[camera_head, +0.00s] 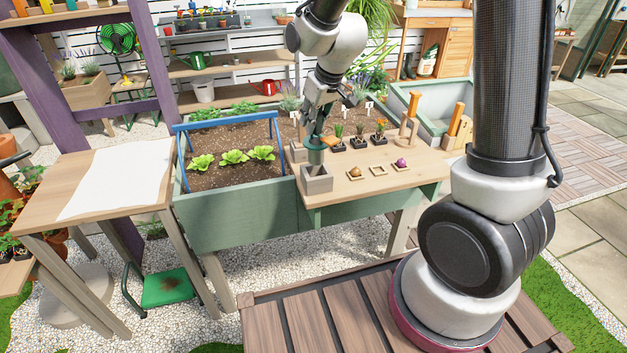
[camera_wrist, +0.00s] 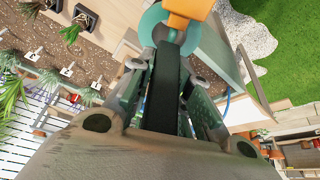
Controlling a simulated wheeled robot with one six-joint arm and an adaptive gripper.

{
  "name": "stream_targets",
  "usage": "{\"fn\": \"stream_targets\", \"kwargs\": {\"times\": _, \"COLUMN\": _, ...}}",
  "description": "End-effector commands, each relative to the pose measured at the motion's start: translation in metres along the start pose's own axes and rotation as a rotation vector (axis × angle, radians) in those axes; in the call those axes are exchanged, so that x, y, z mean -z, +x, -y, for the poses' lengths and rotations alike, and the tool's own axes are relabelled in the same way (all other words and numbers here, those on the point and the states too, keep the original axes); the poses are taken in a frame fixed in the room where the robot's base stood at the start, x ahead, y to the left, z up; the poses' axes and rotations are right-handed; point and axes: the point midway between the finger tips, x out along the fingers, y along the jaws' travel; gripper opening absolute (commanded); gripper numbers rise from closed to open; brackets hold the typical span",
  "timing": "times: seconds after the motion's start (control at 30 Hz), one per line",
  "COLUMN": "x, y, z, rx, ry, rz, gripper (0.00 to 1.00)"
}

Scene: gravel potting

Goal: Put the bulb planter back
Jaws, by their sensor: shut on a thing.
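My gripper (camera_head: 318,134) is shut on the bulb planter, above the front left corner of the potting bench. The planter's teal-grey tube (camera_head: 316,157) hangs below the fingers, roughly upright, with part of its orange handle showing to the right. In the wrist view the orange handle (camera_wrist: 188,9) and a curved teal part (camera_wrist: 150,22) show beyond the fingertips (camera_wrist: 172,45). A grey square box (camera_head: 317,185) stands directly below the tube. The tube's lower end is at the box's opening; I cannot tell how far inside it is.
Small trays with bulbs (camera_head: 378,170) lie right of the box. Potted seedlings (camera_head: 359,140) stand behind them. A wooden-handled tool (camera_head: 409,125) stands upright further right. The soil bed with lettuces (camera_head: 232,158) and its blue frame (camera_head: 225,122) lie left.

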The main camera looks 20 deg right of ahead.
Motion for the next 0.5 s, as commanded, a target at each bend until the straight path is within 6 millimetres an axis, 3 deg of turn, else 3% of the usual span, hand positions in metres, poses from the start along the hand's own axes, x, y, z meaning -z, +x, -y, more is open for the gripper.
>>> {"fn": "stream_targets", "kwargs": {"times": 0.13, "x": -0.014, "y": 0.029, "z": 0.0, "rx": 0.001, "ry": 0.005, "rz": 0.006, "gripper": 0.0}}
{"fn": "stream_targets", "kwargs": {"times": 0.5, "x": -0.032, "y": 0.074, "z": 0.0, "rx": 0.001, "ry": 0.004, "rz": 0.004, "gripper": 0.0}}
